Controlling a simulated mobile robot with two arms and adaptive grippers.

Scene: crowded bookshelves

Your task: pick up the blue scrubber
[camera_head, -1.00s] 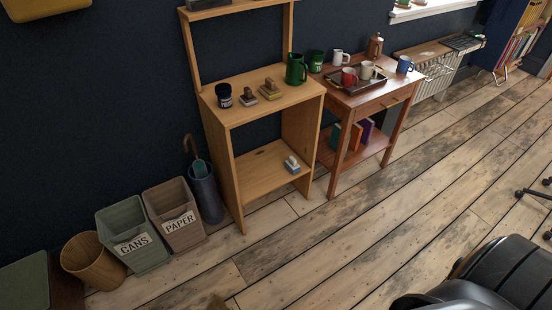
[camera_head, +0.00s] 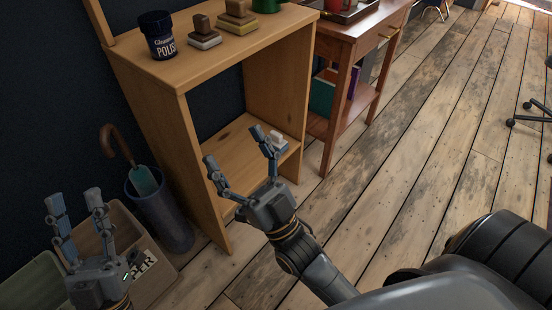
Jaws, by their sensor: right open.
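The scrubber (camera_head: 278,142), small and pale blue to white, lies on the lower shelf of the light wooden shelf unit (camera_head: 228,170), towards its right side. My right gripper (camera_head: 235,148) is open and empty, with its fingers pointing up in the picture towards the lower shelf. Its right finger overlaps the scrubber's left edge in the view; I cannot tell whether they touch. My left gripper (camera_head: 75,201) is open and empty in front of the bins at the lower left.
A dark polish jar (camera_head: 158,35) and two stamps (camera_head: 205,33) stand on the unit's top. An umbrella stand (camera_head: 162,208) and a paper bin (camera_head: 152,275) are at the left. A reddish side table (camera_head: 345,50) stands right of the unit. Open floor lies to the right.

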